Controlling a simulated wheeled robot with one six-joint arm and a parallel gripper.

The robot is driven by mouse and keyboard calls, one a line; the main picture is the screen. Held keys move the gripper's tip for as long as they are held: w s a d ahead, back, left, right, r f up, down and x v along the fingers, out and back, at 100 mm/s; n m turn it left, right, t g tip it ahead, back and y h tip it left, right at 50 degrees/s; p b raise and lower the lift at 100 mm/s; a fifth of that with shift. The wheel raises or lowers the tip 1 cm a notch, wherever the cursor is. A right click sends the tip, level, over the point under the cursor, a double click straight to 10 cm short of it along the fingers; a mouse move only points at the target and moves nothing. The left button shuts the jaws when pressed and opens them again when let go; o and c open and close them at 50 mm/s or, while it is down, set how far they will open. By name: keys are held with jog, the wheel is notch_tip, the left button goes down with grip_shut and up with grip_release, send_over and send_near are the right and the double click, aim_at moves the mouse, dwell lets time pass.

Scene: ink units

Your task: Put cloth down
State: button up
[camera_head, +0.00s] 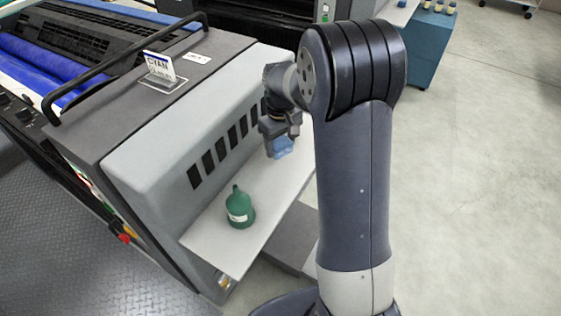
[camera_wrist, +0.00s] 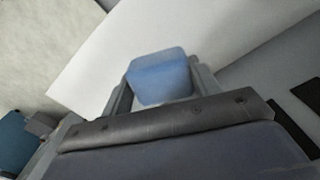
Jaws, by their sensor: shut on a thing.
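The cloth (camera_head: 280,147) is a small blue folded piece at the far end of a pale shelf (camera_head: 215,246) on the side of the grey press unit. My gripper (camera_head: 279,138) is shut on it, pointing down over the shelf. In the wrist view the cloth (camera_wrist: 160,77) sits between the two fingers of my gripper (camera_wrist: 158,92), with the white shelf top (camera_wrist: 120,50) behind it. I cannot tell whether the cloth touches the shelf.
A green bottle (camera_head: 240,209) with a white label stands on the near part of the shelf. The grey press unit (camera_head: 150,165) with dark vent slots borders the shelf on the left. A blue cabinet (camera_head: 428,45) stands at the back right. Open floor lies to the right.

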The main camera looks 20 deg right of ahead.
aim_at(281, 167)
jog(key=shift+f, duration=3.05)
jog(key=shift+f, duration=0.15)
jog(key=o, duration=0.9)
jog(key=shift+o, duration=0.2)
notch_tip(281, 167, up, 12)
jog(key=shift+r, duration=0.2)
jog(key=shift+f, duration=0.1)
